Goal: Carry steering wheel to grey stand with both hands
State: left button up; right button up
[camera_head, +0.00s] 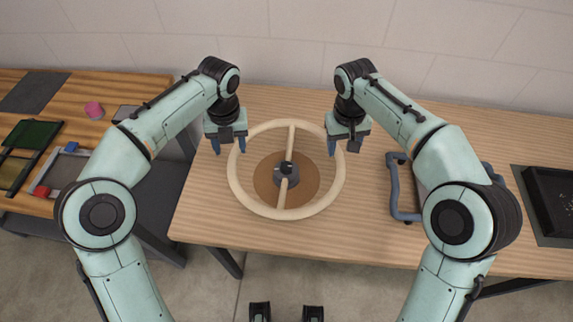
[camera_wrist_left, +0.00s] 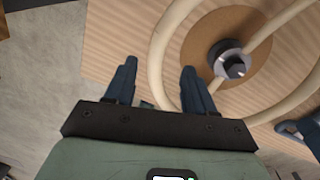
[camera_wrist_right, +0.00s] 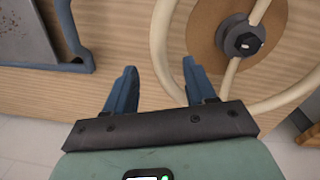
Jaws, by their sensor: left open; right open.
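The steering wheel (camera_head: 243,203) is a pale cream ring with two spokes and a dark grey hub. It lies over a round brown disc (camera_head: 265,182) on the wooden table. My left gripper (camera_head: 229,148) is open at the wheel's upper left rim, its fingers on either side of the rim. My right gripper (camera_head: 344,148) is open at the upper right rim in the same way. The wheel also shows in the left wrist view (camera_wrist_left: 158,58) and the right wrist view (camera_wrist_right: 160,45). Whether any finger touches the rim I cannot tell. I cannot identify a grey stand with certainty.
A grey item with blue-grey handles (camera_head: 393,190) stands right of the wheel, partly hidden by my right arm. A black tray (camera_head: 552,205) lies at the far right. A second table at left holds a pink piece (camera_head: 94,110) and a green board (camera_head: 33,134).

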aim_at(233, 162)
pick_arm(q)
jog(key=f, duration=0.9)
jog(key=shift+a+f, duration=0.1)
jog(key=shift+a, duration=0.2)
pick_arm(e)
jog(key=f, duration=0.9)
jog(key=shift+w+d+f, duration=0.1)
jog(key=shift+d+f, duration=0.05)
jog(key=shift+d, duration=0.15)
pick_arm(q)
grip_shut()
pick_arm(e)
grip_shut()
pick_arm(q)
jog(key=shift+w, duration=0.1)
